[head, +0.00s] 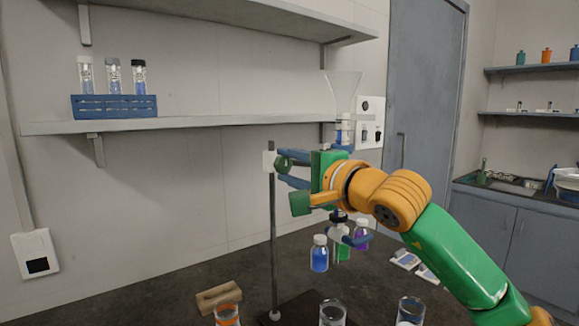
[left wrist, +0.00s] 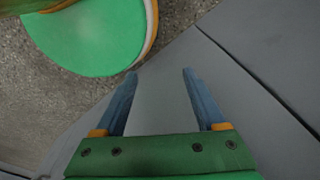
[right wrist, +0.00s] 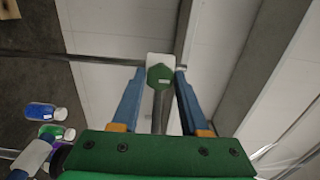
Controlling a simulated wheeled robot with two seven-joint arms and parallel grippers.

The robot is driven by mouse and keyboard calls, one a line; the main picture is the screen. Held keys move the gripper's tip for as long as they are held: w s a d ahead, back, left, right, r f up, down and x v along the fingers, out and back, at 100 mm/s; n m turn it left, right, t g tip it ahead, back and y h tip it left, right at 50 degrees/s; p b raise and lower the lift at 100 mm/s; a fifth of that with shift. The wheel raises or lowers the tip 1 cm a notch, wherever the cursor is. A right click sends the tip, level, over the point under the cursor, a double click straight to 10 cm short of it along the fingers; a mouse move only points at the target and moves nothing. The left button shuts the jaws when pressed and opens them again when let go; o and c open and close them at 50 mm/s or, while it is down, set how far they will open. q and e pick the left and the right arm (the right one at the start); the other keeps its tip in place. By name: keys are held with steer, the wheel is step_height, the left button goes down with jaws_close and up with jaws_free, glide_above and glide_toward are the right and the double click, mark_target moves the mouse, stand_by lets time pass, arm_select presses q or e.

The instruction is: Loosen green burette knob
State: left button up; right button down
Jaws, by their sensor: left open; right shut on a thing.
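The green burette knob (head: 283,161) sits near the top of the upright stand rod (head: 273,225), beside a white clamp block (head: 268,162). My right gripper (head: 276,165) reaches in from the right and is shut on the knob. In the right wrist view the green knob (right wrist: 160,76) lies between the two blue fingertips (right wrist: 160,72), in front of the white block (right wrist: 160,60). My left gripper (left wrist: 160,74) is open and empty in the left wrist view, over grey panels and floor. It is not seen in the head view.
Beakers (head: 332,313) and a wooden block (head: 218,296) stand on the dark bench. The wall shelf (head: 200,123) holds a blue vial rack (head: 114,106) and a funnel (head: 342,90).

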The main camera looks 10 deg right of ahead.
steer(key=c, duration=0.8)
jaws_free()
steer(key=shift+r, duration=0.1)
steer(key=o, duration=0.4)
steer(key=shift+c, duration=0.2)
steer(key=shift+s+f+b, duration=0.2)
steer(key=shift+b, duration=0.1)
steer(key=b+v, duration=0.2)
steer(key=v, duration=0.4)
steer(key=shift+s+d+b, duration=0.15)
steer(key=shift+s+b, duration=0.1)
steer(key=shift+b, duration=0.15)
steer(key=shift+r, duration=0.1)
